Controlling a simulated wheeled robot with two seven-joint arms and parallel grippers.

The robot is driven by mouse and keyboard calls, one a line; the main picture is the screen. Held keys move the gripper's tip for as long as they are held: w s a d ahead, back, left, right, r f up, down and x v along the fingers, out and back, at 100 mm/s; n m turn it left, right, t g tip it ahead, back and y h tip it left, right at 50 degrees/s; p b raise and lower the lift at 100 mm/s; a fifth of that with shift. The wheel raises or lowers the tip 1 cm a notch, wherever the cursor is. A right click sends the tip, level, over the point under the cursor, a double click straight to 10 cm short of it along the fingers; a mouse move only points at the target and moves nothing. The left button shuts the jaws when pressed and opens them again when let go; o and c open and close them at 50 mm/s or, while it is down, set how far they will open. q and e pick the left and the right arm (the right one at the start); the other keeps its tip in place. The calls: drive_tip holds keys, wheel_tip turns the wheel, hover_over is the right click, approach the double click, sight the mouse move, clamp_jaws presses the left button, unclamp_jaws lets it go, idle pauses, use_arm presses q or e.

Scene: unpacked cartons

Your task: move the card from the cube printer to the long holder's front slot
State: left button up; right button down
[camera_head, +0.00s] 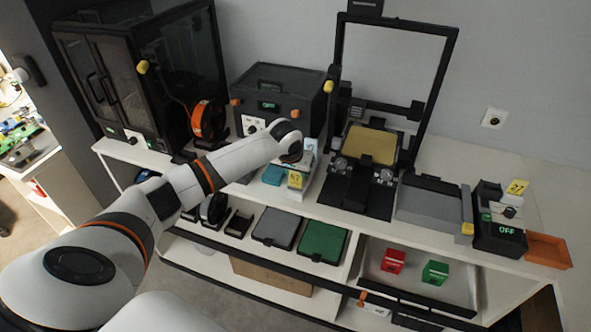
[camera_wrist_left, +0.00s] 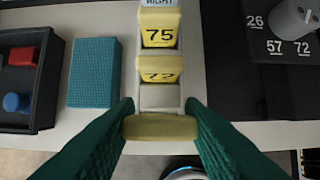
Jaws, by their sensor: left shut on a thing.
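My left gripper (camera_wrist_left: 160,127) is shut on a yellow card (camera_wrist_left: 160,128), which shows nearly edge-on between its green fingers. In the left wrist view the white long holder (camera_wrist_left: 160,97) runs away from the card and carries yellow cards 75 (camera_wrist_left: 160,30) and 72 (camera_wrist_left: 160,70). The held card is over the holder's near end, where a bare white part shows; I cannot tell if it touches. In the head view my left arm reaches to a yellow card (camera_head: 295,180) at the shelf top's front, with its fingertips hidden. A black box printer (camera_head: 280,80) stands behind. My right gripper is out of view.
A teal block (camera_wrist_left: 95,72) is left of the holder, and a black tray with red and blue pieces (camera_wrist_left: 22,75) is further left. An open-frame printer (camera_head: 372,145) stands to the right. A black unit with a yellow card (camera_head: 517,187) is at far right.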

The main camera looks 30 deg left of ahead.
use_arm(q)
drive_tip(key=shift+f, duration=0.45)
drive_tip(key=shift+f+b, duration=0.3)
drive_tip(key=shift+f, duration=0.6)
drive_tip(key=o, duration=1.1)
drive_tip(key=b+v, duration=0.1)
drive_tip(key=v, duration=1.1)
drive_tip(key=shift+a, duration=0.1)
drive_tip(key=shift+f, duration=0.1)
